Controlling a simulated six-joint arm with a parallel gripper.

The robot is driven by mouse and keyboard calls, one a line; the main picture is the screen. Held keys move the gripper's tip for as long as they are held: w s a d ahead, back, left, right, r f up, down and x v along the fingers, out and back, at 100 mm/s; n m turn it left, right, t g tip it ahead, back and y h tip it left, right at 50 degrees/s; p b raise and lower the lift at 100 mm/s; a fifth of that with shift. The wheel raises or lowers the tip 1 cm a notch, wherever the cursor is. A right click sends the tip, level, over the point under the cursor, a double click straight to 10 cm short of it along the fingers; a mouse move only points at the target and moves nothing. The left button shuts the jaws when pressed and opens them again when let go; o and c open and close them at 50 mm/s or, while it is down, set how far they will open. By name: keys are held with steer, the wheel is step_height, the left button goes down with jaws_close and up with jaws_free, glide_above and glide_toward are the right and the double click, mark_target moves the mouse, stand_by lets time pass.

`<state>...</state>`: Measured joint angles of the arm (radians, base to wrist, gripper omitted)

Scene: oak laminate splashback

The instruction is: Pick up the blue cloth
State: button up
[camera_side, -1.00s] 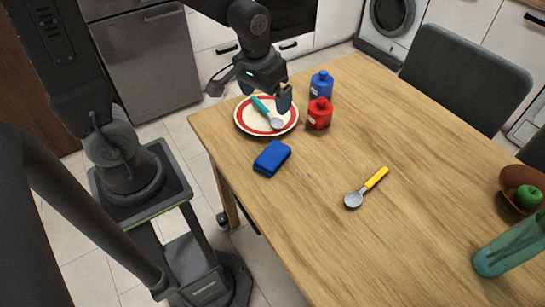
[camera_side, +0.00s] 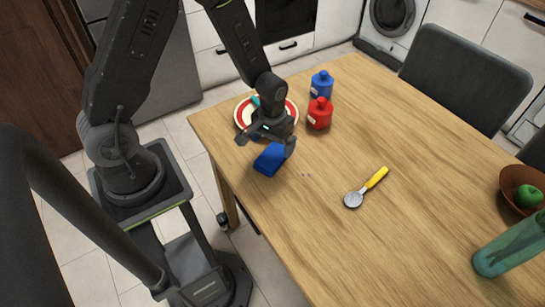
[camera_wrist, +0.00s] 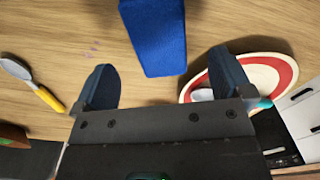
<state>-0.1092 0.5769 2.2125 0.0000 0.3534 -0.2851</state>
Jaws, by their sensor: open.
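The blue cloth (camera_side: 268,162), a folded block, lies on the table near its left edge in the side view; its far part is hidden by my gripper. It also shows at the top middle of the wrist view (camera_wrist: 156,35). My gripper (camera_side: 270,142) is just above the cloth's far end, jaws open and empty. In the wrist view its two fingers (camera_wrist: 165,80) stand apart, with the cloth ahead and lined up between them. I cannot tell the exact height above the cloth.
A red-rimmed plate (camera_side: 293,107) with a teal-handled spoon is behind my gripper. A red bottle (camera_side: 319,114) and a blue bottle (camera_side: 321,86) stand to its right. A yellow-handled spoon (camera_side: 366,187) lies mid-table.

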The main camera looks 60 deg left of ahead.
mark_target(273, 154)
steer(key=shift+f, duration=2.7)
steer(key=c, duration=1.1)
steer(key=shift+r, duration=0.1)
steer(key=shift+r, duration=0.5)
steer(key=r, duration=0.2)
steer(key=a+r, duration=0.1)
steer(key=shift+s+r, duration=0.3)
steer(key=shift+r, duration=0.1)
steer(key=s+a+r, duration=0.1)
steer(key=a+r, duration=0.1)
steer(key=a, duration=0.1)
steer(key=s+a+r, duration=0.2)
steer(key=a, duration=0.1)
steer(key=s+a+r, duration=0.2)
steer(key=a, duration=0.1)
steer(key=shift+a, duration=0.1)
